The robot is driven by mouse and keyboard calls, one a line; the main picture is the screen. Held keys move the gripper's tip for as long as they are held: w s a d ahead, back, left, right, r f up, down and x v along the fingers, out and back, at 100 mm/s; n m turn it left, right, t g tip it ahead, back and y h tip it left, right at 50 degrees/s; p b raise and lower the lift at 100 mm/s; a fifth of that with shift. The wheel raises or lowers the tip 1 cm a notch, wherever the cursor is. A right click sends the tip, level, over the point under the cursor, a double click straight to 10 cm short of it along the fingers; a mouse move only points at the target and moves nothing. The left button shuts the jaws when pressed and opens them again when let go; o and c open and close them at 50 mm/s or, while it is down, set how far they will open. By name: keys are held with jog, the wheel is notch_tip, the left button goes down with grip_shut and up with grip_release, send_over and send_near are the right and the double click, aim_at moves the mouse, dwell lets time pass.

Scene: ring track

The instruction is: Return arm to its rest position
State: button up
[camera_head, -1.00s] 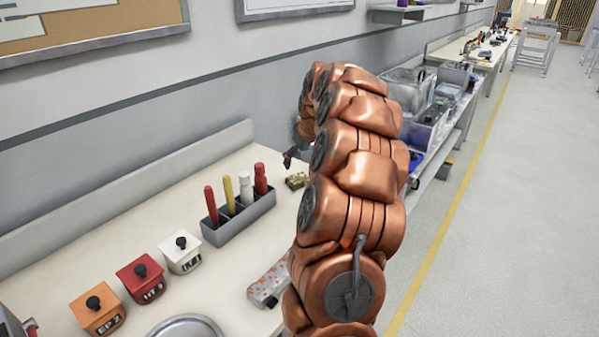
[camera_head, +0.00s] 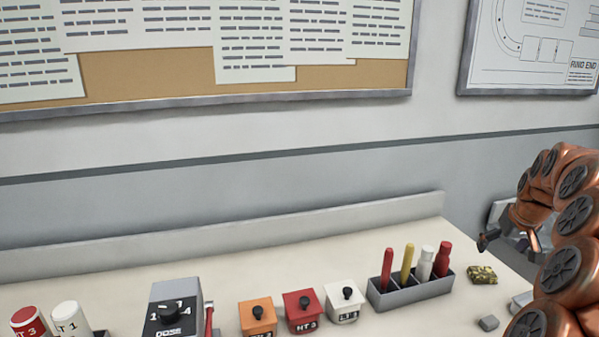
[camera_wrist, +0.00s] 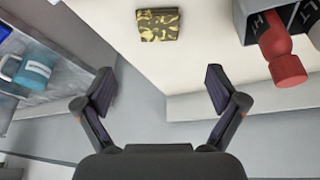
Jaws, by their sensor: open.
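My copper-coloured arm (camera_head: 566,215) stands at the right edge of the head view, bent over the right end of the bench. In the wrist view my gripper (camera_wrist: 160,88) is open, its two dark fingers spread wide with nothing between them. The gripper (camera_head: 484,243) shows only in part in the head view, past the bench's right end. A small camouflage-patterned block (camera_wrist: 158,24) lies on the bench beyond the fingers, apart from them; it also shows in the head view (camera_head: 482,275).
A grey rack (camera_head: 418,289) holds red, yellow and white pieces. White (camera_head: 343,300), red (camera_head: 301,311) and orange (camera_head: 257,316) boxes with black knobs stand left of it, then a grey dial box (camera_head: 178,306). A blue container (camera_wrist: 34,74) sits on a shelf beyond the bench.

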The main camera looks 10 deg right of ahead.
jog(key=s+a+r+n+g+y+p, duration=0.1)
jog(key=s+a+r+n+p, duration=0.15)
jog(key=a, duration=1.15)
jog(key=s+a+r+n+g+y+p, duration=0.1)
jog(key=s+a, duration=0.2)
jog(key=a, duration=1.2)
jog(key=s+a+f+g+p, duration=0.1)
jog(key=s+a+g, duration=0.1)
jog(key=s+a, duration=0.5)
jog(key=s+a+f+g+p, duration=0.1)
jog(key=s+a, duration=0.6)
jog(key=s, duration=1.1)
jog(key=shift+a+f+g+p, duration=0.15)
jog(key=shift+f+g+p, duration=0.1)
jog(key=shift+g+p, duration=0.35)
jog(key=shift+c, duration=0.4)
